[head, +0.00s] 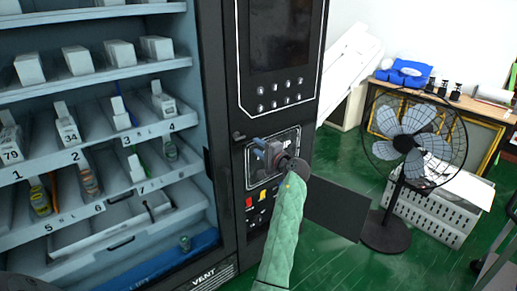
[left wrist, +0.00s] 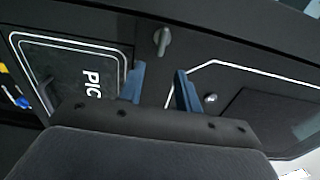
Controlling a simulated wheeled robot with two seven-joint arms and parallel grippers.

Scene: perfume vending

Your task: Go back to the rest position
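My left gripper (head: 262,150) is in front of the black vending machine's (head: 228,60) lower panel, at the end of a green-sleeved arm. In the left wrist view its two blue fingers (left wrist: 161,88) stand apart with nothing between them. A dark knob (left wrist: 162,40) on the machine lies beyond the fingertips. The framed pick-up panel (left wrist: 70,65), lettered "PIC", is left of the fingers in that view. In the head view the gripper hides part of this panel. My right gripper is not in view.
Shelves (head: 100,145) with small boxes and bottles stand behind the machine's window at left. A black standing fan (head: 415,140) is at right, near a desk (head: 470,104) and a white crate (head: 430,215). Green floor (head: 345,170) shows between machine and fan.

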